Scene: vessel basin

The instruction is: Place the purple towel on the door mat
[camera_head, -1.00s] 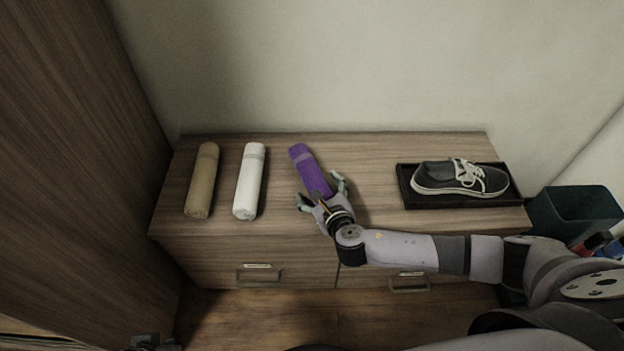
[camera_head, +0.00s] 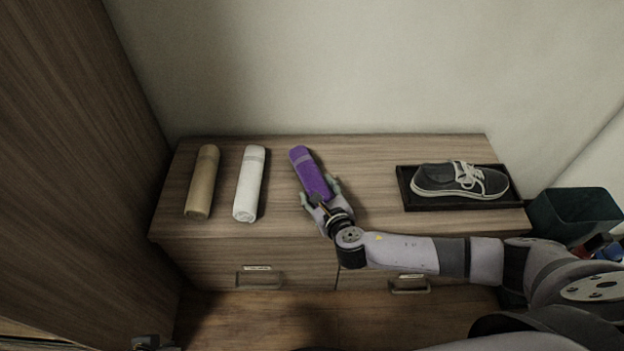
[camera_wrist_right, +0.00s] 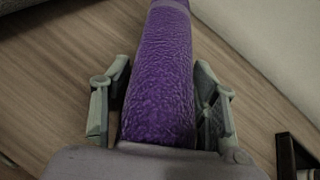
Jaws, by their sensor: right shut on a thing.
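The purple towel (camera_head: 309,172) is a rolled cylinder lying on the wooden cabinet top, tilted with its far end to the left. My right gripper (camera_head: 319,194) is shut on its near end, one finger on each side. In the right wrist view the towel (camera_wrist_right: 163,75) runs away from me between the fingers of the gripper (camera_wrist_right: 160,105). No door mat that I can make out shows in these views. At the bottom left of the head view, a small dark part, possibly of my left gripper, shows only at the edge.
A tan rolled towel (camera_head: 202,181) and a white rolled towel (camera_head: 249,184) lie to the left on the cabinet top (camera_head: 370,165). A dark shoe (camera_head: 459,180) sits in a black tray (camera_head: 428,202) at the right. A dark green bin (camera_head: 572,212) stands beyond the cabinet's right end.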

